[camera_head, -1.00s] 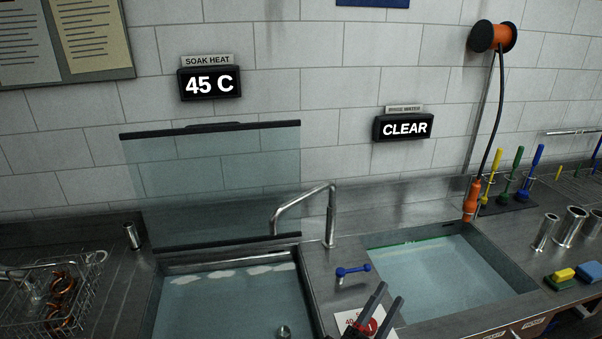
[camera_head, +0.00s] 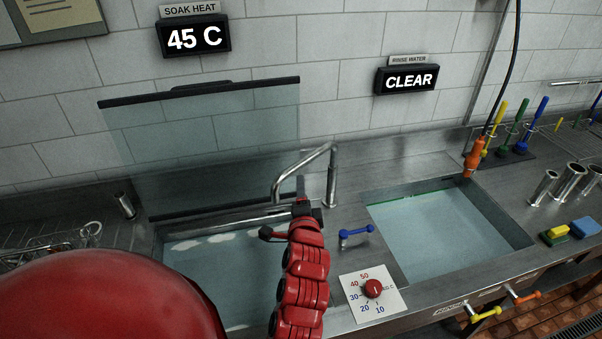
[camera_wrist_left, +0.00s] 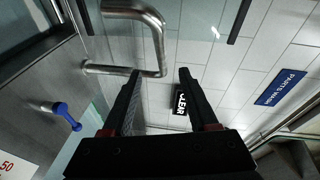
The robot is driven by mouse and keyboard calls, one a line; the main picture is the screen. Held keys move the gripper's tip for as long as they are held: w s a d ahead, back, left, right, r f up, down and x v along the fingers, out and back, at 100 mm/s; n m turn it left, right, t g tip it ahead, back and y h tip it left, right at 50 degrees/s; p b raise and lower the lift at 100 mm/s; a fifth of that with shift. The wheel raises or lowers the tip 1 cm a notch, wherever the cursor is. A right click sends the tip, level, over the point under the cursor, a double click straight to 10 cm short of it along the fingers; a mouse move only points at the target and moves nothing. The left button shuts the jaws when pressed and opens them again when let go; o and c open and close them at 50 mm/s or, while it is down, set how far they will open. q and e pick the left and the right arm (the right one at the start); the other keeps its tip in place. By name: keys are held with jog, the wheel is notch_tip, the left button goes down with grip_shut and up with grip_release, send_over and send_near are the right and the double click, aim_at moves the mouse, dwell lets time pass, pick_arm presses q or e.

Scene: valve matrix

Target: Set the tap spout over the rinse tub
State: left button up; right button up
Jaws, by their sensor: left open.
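The metal tap spout (camera_head: 308,166) rises from the counter between the two tubs, and its free end hangs over the left tub (camera_head: 214,247). The rinse tub (camera_head: 440,232) is the water-filled basin on the right. My left gripper (camera_head: 300,186) is open at the spout, with its red arm coming up from below. In the left wrist view the spout (camera_wrist_left: 160,40) appears just beyond and between the fingertips of my left gripper (camera_wrist_left: 160,76). I cannot tell whether a finger touches it. My right gripper is not in view.
A blue-handled valve (camera_head: 355,234) and a red temperature dial (camera_head: 373,288) sit between the tubs. An upright glass panel (camera_head: 205,140) stands behind the left tub. An orange sprayer (camera_head: 474,157) hangs at the rinse tub's back corner. The space above the rinse tub is clear.

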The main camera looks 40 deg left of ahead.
aim_at(301, 167)
pick_arm(q)
jog(key=b+x, duration=0.6)
jog(key=x, duration=0.1)
jog(key=shift+a+r+b, duration=0.1)
jog(key=shift+r+b, duration=0.1)
jog(key=shift+b, duration=0.15)
jog(key=p+x, duration=0.2)
jog(key=x, duration=0.3)
jog(key=shift+w+a+f, duration=0.1)
jog(key=shift+w+a, duration=0.15)
jog(key=shift+w, duration=0.05)
jog(key=shift+w+a+f, duration=0.15)
jog(key=shift+w+a, duration=0.05)
jog(key=shift+w, duration=0.15)
grip_shut()
dwell(0.5)
